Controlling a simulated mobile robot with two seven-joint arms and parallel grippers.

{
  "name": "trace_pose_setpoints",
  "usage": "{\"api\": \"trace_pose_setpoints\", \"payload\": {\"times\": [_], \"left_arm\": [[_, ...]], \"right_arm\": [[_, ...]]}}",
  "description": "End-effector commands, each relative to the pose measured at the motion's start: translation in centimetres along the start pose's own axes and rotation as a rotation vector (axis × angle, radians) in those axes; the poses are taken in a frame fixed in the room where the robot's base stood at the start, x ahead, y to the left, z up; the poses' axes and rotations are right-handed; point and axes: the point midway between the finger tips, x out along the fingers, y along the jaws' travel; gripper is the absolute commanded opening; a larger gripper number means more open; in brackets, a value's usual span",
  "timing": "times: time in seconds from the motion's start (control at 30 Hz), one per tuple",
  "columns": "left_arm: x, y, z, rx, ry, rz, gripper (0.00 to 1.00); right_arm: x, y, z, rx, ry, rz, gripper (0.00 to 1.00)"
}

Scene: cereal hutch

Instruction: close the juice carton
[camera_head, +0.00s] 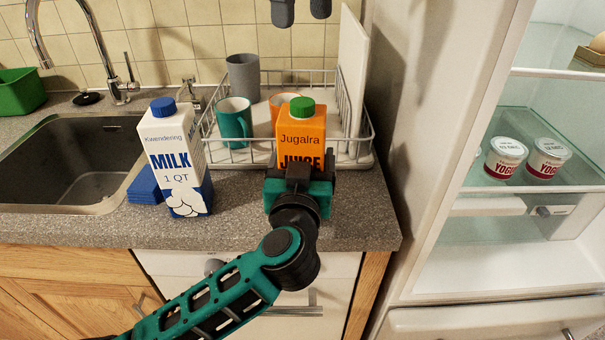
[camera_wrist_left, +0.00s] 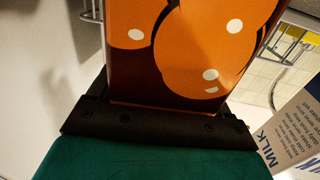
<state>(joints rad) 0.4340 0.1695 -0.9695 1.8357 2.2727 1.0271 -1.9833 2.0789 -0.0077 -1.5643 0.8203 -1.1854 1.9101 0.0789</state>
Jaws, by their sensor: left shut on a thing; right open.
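The orange juice carton (camera_head: 303,128) stands on the counter in front of the dish rack, with a green cap (camera_head: 302,107) on its top. I cannot tell how tight the cap is. My left gripper (camera_head: 300,180) is shut on the carton from the front and covers its lower part. In the left wrist view the carton's printed side (camera_wrist_left: 200,50) rises from between the jaws. My right gripper (camera_head: 301,10) is open and empty at the top edge of the head view, above and behind the carton. Only its fingertips show.
A milk carton (camera_head: 176,158) with a blue cap stands to the left, beside blue sponges (camera_head: 144,188). Behind is a dish rack (camera_head: 362,125) with a teal mug (camera_head: 234,122) and grey cup (camera_head: 243,77). The sink (camera_head: 60,150) is left; an open fridge (camera_head: 480,240) is right.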

Motion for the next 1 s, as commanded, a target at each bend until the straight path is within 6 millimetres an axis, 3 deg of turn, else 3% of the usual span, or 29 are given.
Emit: {"api": "trace_pose_setpoints", "payload": {"times": [0.07, 0.1, 0.3, 0.63, 0.77, 1.0], "left_arm": [[0.0, 0.0, 0.1, 0.001, -0.003, 0.0, 0.0], [0.0, 0.0, 0.1, 0.001, -0.003, 0.0, 0.83], [0.0, 0.0, 0.1, 0.001, -0.002, 0.0, 1.0], [-0.8, 0.0, 0.0, 0.0, -0.001, 0.001, 1.0], [-2.9, 0.0, -0.1, 0.0, -0.003, 0.002, 1.0], [-8.3, 0.0, 0.0, -0.001, -0.006, 0.002, 1.0]], "right_arm": [[0.0, 0.0, 0.0, 0.0, 0.0, 0.0, 0.57], [0.0, 0.0, 0.0, 0.0, 0.0, 0.0, 0.57], [0.1, 0.0, 0.0, 0.0, 0.0, 0.0, 0.57], [-0.2, 0.0, 0.0, 0.0, 0.0, 0.0, 0.57], [-0.6, 0.0, 0.0, 0.0, 0.0, 0.0, 0.57], [-1.4, 0.0, 0.0, 0.0, 0.0, 0.0, 0.57]]}}
